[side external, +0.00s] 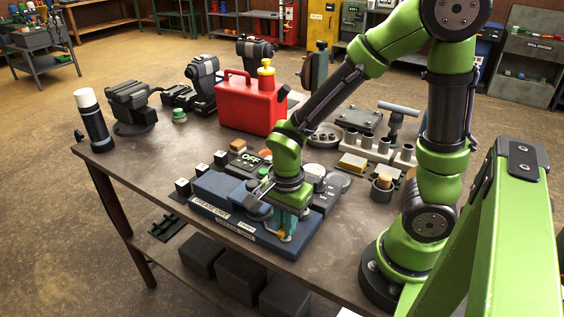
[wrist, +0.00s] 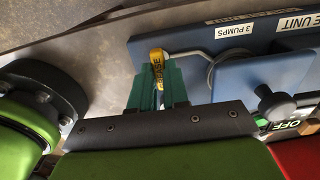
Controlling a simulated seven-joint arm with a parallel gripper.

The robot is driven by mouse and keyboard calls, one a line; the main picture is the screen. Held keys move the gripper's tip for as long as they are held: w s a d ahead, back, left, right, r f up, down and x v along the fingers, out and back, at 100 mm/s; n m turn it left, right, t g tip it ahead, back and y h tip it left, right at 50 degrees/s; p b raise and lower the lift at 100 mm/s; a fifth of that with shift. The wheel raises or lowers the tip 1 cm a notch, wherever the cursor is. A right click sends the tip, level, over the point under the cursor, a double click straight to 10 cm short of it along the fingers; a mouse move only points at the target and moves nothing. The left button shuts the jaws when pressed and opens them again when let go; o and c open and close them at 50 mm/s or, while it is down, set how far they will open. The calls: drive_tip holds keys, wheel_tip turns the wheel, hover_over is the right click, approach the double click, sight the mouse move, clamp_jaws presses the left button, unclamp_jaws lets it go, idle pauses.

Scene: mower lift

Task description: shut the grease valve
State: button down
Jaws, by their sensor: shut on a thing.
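The blue grease unit (side external: 318,222) lies on the bench, labelled along its front; its blue body also fills the upper right of the wrist view (wrist: 165,28). The grease valve's yellow handle (wrist: 157,55), lettered GREASE, sits at the end of a thin metal rod (wrist: 187,52) beside the unit. My gripper (side external: 288,226) points down at the unit's right front end. In the wrist view its teal fingers (wrist: 158,82) are shut on the yellow handle. The fingers hide the handle's lower part, and I cannot see the valve body clearly.
A red fuel can (side external: 247,105) is further back. A rack of grey cups (side external: 378,147) and a small pot (side external: 382,190) stand to the right. Bare bench (side external: 135,172) lies at the left.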

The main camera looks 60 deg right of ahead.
drive_tip(key=c, duration=1.1)
unclamp_jaws()
drive_tip(key=shift+r, duration=0.15)
wheel_tip(320, 180, up, 17)
drive_tip(key=shift+f, duration=0.15)
